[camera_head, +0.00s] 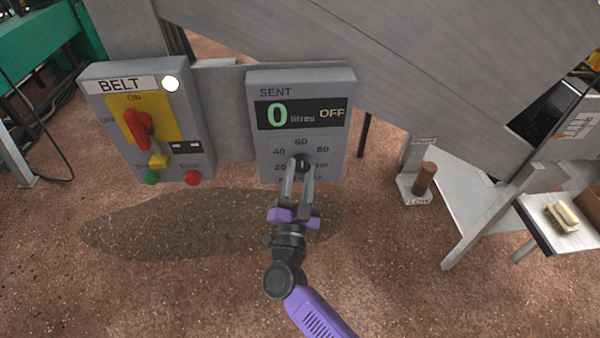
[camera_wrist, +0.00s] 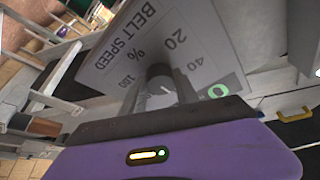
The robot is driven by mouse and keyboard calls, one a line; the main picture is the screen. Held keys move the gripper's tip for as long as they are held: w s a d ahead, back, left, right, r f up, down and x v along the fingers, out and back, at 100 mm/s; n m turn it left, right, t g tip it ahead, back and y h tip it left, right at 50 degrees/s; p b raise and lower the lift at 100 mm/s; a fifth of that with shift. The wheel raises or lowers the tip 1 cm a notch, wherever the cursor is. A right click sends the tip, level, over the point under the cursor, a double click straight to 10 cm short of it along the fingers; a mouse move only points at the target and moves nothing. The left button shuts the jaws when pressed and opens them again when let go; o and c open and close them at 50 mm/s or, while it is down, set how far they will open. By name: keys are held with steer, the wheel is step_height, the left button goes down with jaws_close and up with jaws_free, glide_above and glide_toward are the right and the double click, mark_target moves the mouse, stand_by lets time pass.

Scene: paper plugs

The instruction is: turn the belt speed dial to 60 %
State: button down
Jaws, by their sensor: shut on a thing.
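The grey control box (camera_head: 300,124) has a screen reading "SENT 0 litres OFF" and a scale with 20, 40, 60, 80 and a partly covered 100. The dark round belt speed dial (camera_head: 302,161) sits below the 60 mark. My gripper (camera_head: 300,166) is shut on the dial, with one finger on each side. The wrist view shows the dial (camera_wrist: 159,72) between the fingers, near the words "BELT SPEED %" and the marks 20, 40 and 100. I cannot tell where the dial's pointer stands.
To the left is a BELT box (camera_head: 198,125) with a red switch (camera_head: 138,130) on a yellow plate, and green and red buttons below. A brown-handled lever (camera_head: 426,178) stands at the right by a "LOW" label. A table (camera_head: 540,225) carries a brush-like object.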

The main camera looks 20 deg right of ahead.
steer(key=c, duration=0.9)
jaws_free()
steer(key=shift+s, duration=0.1)
steer(key=b+v, duration=0.1)
steer(key=v, duration=0.6)
steer(key=shift+s+a+f, duration=0.15)
steer(key=shift+s+f, duration=0.05)
steer(key=shift+s, duration=0.05)
steer(key=shift+w+a, duration=0.1)
